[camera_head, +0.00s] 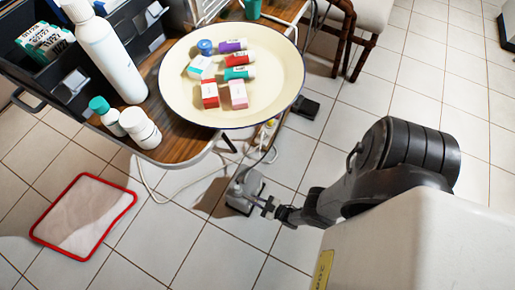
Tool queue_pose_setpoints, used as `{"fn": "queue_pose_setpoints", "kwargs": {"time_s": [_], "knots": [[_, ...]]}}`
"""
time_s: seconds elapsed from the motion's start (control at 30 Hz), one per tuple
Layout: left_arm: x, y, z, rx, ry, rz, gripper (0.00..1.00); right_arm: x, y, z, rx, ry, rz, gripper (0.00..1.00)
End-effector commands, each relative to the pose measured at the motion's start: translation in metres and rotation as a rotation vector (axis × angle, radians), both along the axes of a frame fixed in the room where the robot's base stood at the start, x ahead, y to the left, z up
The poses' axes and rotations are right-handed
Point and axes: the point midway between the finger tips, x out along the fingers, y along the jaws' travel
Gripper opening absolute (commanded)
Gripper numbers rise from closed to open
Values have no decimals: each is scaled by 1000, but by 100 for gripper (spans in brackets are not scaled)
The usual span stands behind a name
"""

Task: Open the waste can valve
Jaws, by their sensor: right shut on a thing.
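A small grey waste can (239,207) with a pale metal top stands on the tiled floor below the table, near the middle of the view. The jaws and fitting are small and dark, so the valve's position is hard to tell. My left gripper is out of view.
A wooden table (175,142) holds a cream tray (180,103) of small boxes and bottles, a tall white bottle (105,55) and a dark organizer. Cables hang near the can. A red-edged mat (84,215) lies left. The floor at right is mostly clear.

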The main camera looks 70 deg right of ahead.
Motion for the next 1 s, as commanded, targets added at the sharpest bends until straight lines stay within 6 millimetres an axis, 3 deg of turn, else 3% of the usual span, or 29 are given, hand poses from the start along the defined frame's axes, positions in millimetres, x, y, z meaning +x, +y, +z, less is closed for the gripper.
{"fn": "queue_pose_setpoints", "kwargs": {"time_s": [0.67,0.7,0.93,1.0], "knots": [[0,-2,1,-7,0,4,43,2,2,2,50,-13,1,0],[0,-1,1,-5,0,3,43,2,2,2,50,-13,1,18],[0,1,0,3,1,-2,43,1,2,1,48,-9,1,39],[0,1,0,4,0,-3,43,1,2,1,48,-9,1,39]]}}
